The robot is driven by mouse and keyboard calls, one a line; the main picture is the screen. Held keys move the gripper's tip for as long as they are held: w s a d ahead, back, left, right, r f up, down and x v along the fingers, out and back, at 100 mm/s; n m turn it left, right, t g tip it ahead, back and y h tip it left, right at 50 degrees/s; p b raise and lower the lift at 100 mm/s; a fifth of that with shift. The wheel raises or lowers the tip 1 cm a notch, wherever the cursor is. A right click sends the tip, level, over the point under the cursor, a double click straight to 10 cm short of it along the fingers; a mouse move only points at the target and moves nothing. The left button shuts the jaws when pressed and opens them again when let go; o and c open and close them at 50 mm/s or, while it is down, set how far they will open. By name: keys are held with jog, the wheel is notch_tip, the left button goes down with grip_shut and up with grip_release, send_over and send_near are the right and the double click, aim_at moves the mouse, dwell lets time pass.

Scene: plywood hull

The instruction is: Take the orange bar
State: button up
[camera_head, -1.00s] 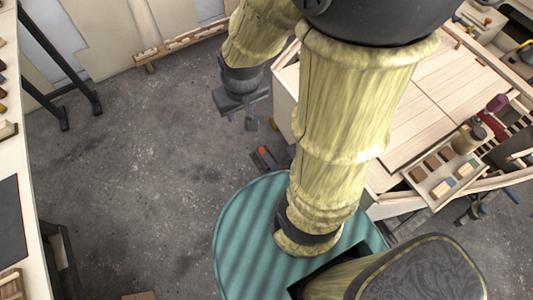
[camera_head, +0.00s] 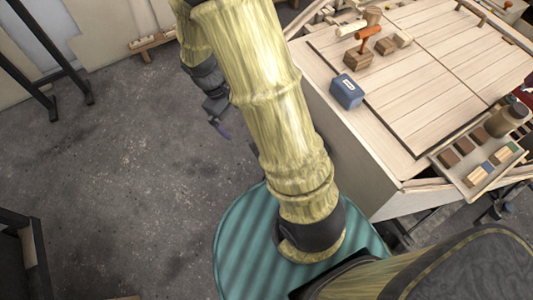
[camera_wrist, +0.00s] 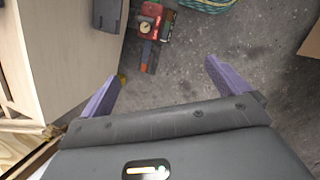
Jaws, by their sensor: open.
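An orange bar-shaped piece (camera_head: 368,33) stands on a small wooden block on the plywood worktop, in the upper part of the head view. My gripper (camera_head: 220,125) hangs over the floor to the left of the worktop, well apart from that piece. In the wrist view my gripper (camera_wrist: 165,70) is open, with its two purple fingers spread and nothing between them but floor. I cannot make out the orange piece in the wrist view.
A blue box (camera_head: 347,91) sits at the worktop's near left edge. A block tray (camera_head: 475,165) and a brown jar (camera_head: 507,120) are at the right. In the wrist view a red device (camera_wrist: 152,22) lies on the floor beside a pale wooden panel (camera_wrist: 65,60). Open floor lies left.

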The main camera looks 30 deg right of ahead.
jog(key=w+f+n+t+h+b, duration=0.1)
jog(key=w+f+n+h+b, duration=0.3)
jog(key=f+b, duration=0.6)
jog(key=w+a+f+n+t+h+b, duration=0.1)
jog(key=w+f+n+h+b, duration=0.3)
jog(key=f+b, duration=0.6)
jog(key=w+f+n+h+b, duration=0.4)
jog(key=f+b, duration=0.7)
jog(key=f, duration=1.7)
jog(key=h, duration=0.2)
jog(key=shift+w+a+f+n+t+h, duration=0.15)
jog(key=shift+a+n+t+h, duration=0.25)
jog(key=d+b, duration=0.1)
jog(key=d, duration=0.3)
jog(key=d+b, duration=0.2)
jog(key=d, duration=0.2)
jog(key=d+b, duration=0.2)
jog(key=d, duration=0.2)
jog(key=shift+w+d+f, duration=0.1)
jog(key=shift+w+d, duration=0.1)
jog(key=shift+w, duration=0.05)
jog(key=shift+a, duration=0.1)
